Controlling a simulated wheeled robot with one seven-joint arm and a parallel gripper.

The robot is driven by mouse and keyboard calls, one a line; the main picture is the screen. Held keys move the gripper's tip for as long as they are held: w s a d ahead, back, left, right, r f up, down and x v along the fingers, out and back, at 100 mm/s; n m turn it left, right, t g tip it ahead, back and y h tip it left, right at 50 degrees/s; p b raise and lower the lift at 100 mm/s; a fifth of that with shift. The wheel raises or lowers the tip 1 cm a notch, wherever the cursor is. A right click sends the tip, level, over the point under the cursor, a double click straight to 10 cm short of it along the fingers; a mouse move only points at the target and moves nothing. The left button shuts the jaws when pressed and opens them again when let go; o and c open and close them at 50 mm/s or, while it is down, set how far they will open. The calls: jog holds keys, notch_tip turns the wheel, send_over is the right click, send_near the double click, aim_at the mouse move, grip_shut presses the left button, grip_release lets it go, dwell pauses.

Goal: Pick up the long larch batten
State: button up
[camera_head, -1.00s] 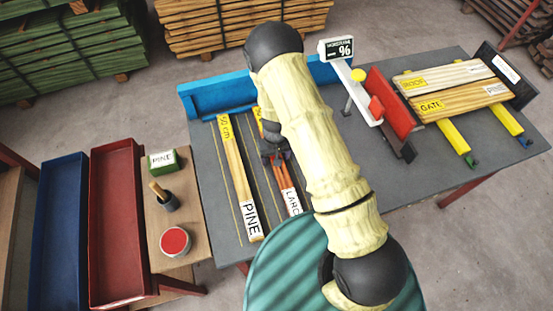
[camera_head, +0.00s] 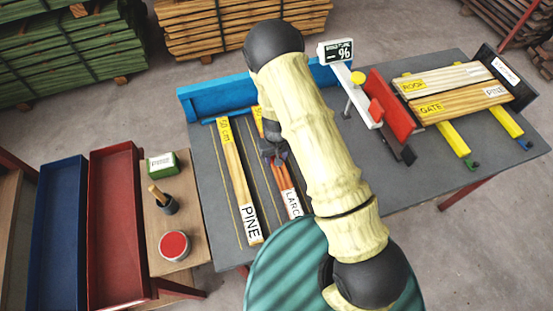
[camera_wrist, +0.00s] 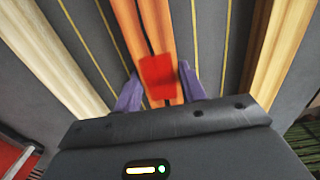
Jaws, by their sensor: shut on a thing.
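The larch batten (camera_head: 285,180) is orange-brown with a white label reading "LARC", the rest cut off. It lies lengthwise along the grey bench, partly behind my arm. My gripper (camera_head: 275,155) is down at its middle part. In the wrist view, the two purple fingers of my gripper (camera_wrist: 159,90) are shut across the orange batten (camera_wrist: 145,25), one on each side. A red patch (camera_wrist: 158,74) shows on the batten between them. I cannot tell whether the batten is clear of the bench.
A pale pine batten (camera_head: 238,180) lies to the left, beside thin yellow lines. A blue fence (camera_head: 215,97) edges the bench at the back. A red stop (camera_head: 390,102), a moisture display (camera_head: 335,50) and a rack with boards (camera_head: 455,85) stand right. Trays (camera_head: 118,225) stand left.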

notch_tip(320, 180, up, 9)
jog(key=shift+f+b, duration=0.15)
jog(key=shift+b, duration=0.5)
